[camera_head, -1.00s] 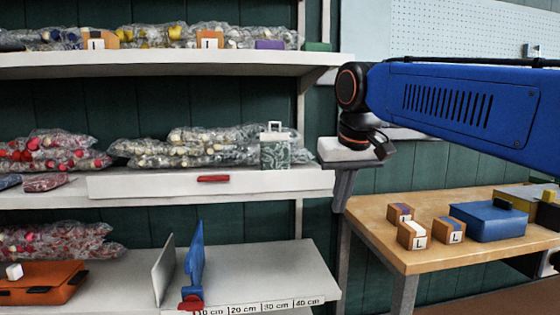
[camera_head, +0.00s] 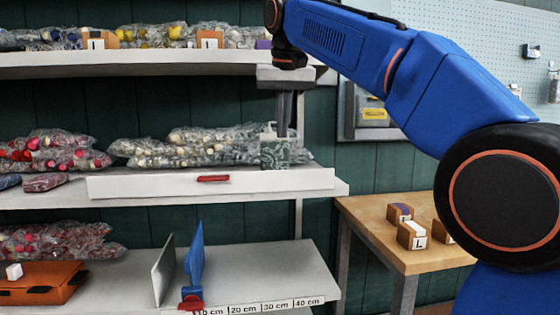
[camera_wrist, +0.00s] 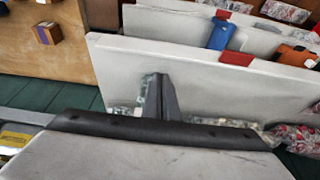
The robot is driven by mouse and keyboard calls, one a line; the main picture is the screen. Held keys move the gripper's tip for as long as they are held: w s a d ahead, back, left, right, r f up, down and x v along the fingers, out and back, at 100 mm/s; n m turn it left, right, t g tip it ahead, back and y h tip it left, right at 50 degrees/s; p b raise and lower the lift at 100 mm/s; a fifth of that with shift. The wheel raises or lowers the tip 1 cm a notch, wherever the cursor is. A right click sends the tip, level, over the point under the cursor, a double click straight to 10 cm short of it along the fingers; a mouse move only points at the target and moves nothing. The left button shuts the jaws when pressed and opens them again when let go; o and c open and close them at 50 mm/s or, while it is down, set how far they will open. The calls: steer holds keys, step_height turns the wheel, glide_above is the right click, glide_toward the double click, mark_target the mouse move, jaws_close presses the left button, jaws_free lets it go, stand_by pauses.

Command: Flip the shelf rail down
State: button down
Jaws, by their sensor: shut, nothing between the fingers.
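The white shelf rail (camera_head: 130,186) stands upright along the front of the middle shelf, with a red handle (camera_head: 213,178) at its middle. The wrist view shows the red handle (camera_wrist: 237,58) at the far edge of a broad white surface. My gripper (camera_head: 284,134) is shut and empty, pointing down above the right part of the middle shelf, above the rail's height. Its fingers also show in the wrist view (camera_wrist: 160,82). A green-and-white patterned carton (camera_head: 275,153) is close to the fingertips, partly hidden by them in the wrist view; contact cannot be told.
Bagged goods (camera_head: 190,148) fill the middle shelf left of the carton. The upper shelf (camera_head: 130,69) is close to my wrist. A blue divider (camera_head: 195,262) and an orange case (camera_head: 45,285) are on the lower shelf. A wooden table (camera_head: 375,225) with small boxes stands right.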

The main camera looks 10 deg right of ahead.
stand_by(0.4)
glide_above(280, 189)
steer(key=w, duration=0.1)
steer(key=f, duration=0.9)
steer(key=shift+w+d+f, duration=0.1)
steer(key=shift+w+f, duration=0.1)
